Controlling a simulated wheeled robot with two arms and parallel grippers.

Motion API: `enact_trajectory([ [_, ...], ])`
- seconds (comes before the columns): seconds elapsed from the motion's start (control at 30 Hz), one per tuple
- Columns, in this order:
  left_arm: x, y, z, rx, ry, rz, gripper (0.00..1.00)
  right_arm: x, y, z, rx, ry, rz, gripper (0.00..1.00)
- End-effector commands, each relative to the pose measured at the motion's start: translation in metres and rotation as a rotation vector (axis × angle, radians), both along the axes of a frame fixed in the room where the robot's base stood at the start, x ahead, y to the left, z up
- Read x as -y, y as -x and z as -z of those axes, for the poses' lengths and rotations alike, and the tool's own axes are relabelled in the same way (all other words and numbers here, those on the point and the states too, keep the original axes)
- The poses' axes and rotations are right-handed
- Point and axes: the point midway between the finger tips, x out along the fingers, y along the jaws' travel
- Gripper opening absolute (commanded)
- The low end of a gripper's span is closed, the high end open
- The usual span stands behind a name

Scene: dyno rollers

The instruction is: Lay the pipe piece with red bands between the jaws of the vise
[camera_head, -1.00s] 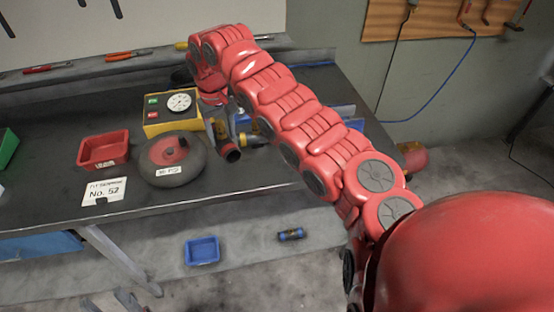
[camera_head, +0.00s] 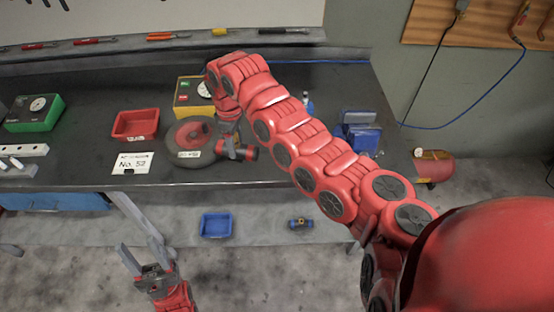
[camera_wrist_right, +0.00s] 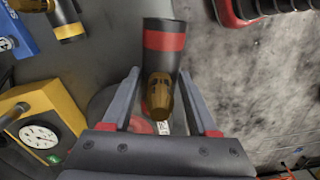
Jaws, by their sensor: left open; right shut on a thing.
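The pipe piece with red bands (camera_wrist_right: 164,42) is dark with a red band and a brass-coloured fitting on its near end. My right gripper (camera_wrist_right: 160,82) is shut on it; the fitting shows between the fingers in the right wrist view. In the head view the held pipe piece (camera_head: 250,153) is over the bench's front part, beside the dark round disc. The blue vise (camera_head: 361,137) appears to stand at the bench's right end, beyond my right arm, which partly hides that area. My left gripper (camera_head: 146,262) is open and empty, low in front of the bench.
A yellow gauge box (camera_head: 190,92), the dark disc (camera_head: 182,155), a red tray (camera_head: 135,124) and a green gauge box (camera_head: 35,112) stand on the bench. A blue tray (camera_head: 215,225) and a small blue-ended cylinder (camera_head: 301,223) lie below. A red cylinder (camera_head: 435,168) is right of the bench.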

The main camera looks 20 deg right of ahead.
Motion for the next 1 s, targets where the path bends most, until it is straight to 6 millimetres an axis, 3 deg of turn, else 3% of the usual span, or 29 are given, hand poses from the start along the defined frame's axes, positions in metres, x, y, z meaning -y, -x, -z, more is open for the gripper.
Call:
enact_trajectory([
  [0.63, 0.0, 0.0, -0.033, 0.0, 0.0, 0.0, 0.5, 0.002, 0.063, 0.023, -0.001, -0.01, -0.197, 0.0],
  [1.0, 0.0, 0.0, -0.045, 0.0, 0.0, 0.0, 0.5, 0.017, 0.109, 0.036, 0.003, 0.001, -0.261, 0.0],
])
